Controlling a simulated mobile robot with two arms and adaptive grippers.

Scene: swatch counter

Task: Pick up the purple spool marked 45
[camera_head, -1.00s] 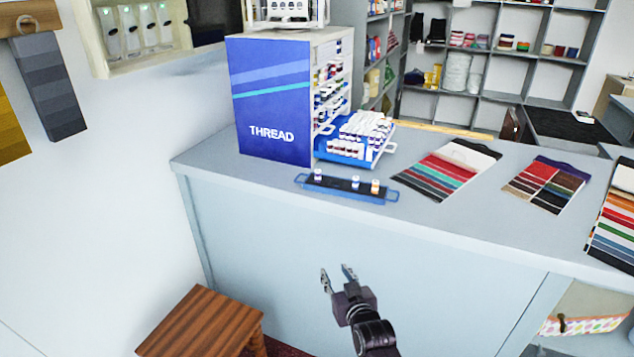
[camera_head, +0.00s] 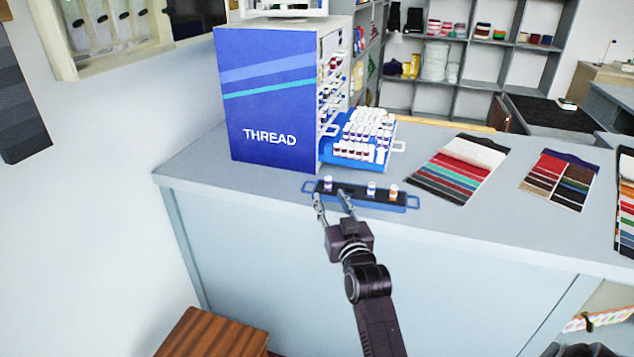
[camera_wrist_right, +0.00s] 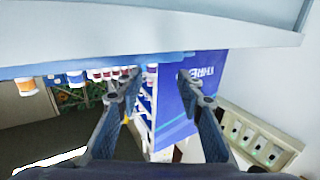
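A small white-and-purple spool (camera_head: 328,184) stands at the left end of a dark tray with blue handles (camera_head: 413,202), near the counter's front edge. Its number is too small to read. A blue-marked spool (camera_head: 371,188) and an orange-marked spool (camera_head: 393,191) stand towards the tray's right end. My right gripper (camera_head: 333,199) is open and empty, its fingertips just in front of the tray's left part, near the purple spool but apart from it. In the right wrist view, which is upside down, the open fingers (camera_wrist_right: 159,77) show with the orange spool (camera_wrist_right: 27,87) far left. My left gripper is not in view.
A blue THREAD cabinet (camera_head: 268,110) stands behind the tray. Its pulled-out drawer (camera_head: 383,152) holds many spools. Fabric swatch cards (camera_head: 460,170) lie to the right on the counter (camera_head: 230,190). A wooden stool (camera_head: 212,335) stands below at the left.

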